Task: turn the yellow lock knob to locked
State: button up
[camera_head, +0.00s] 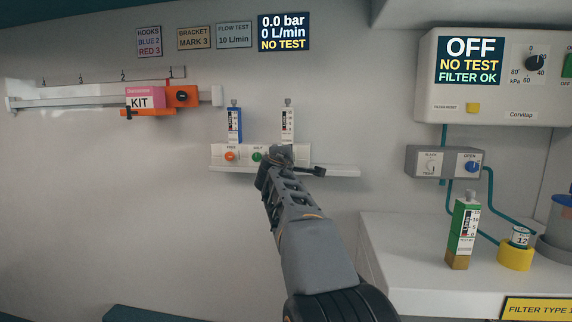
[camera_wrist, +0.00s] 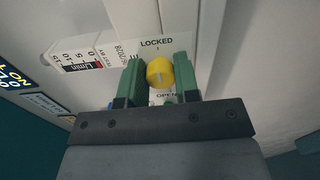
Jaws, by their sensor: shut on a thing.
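The yellow lock knob (camera_wrist: 160,72) sits between the two green fingers of my gripper (camera_wrist: 158,76) in the wrist view. My gripper is shut on it. The word LOCKED is printed above the knob and OPEN below it, partly hidden by my gripper. A faint mark shows on the knob's face, but I cannot tell surely which word it points to. In the head view my gripper (camera_head: 276,157) is at the wall rail (camera_head: 340,170), and it hides the knob there.
A blue flowmeter (camera_head: 234,124) and a white flowmeter (camera_head: 288,122) stand on the rail, with an orange knob (camera_head: 230,156) and a green knob (camera_head: 257,157) below. A pink kit box (camera_head: 145,98) hangs at left.

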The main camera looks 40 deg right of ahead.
jog(key=shift+m, duration=0.3)
dwell(0.4)
jog(key=o, duration=0.9)
jog(key=b+v, duration=0.1)
jog(key=v, duration=1.2)
jog(key=shift+s+a, duration=0.25)
jog(key=shift+s, duration=0.1)
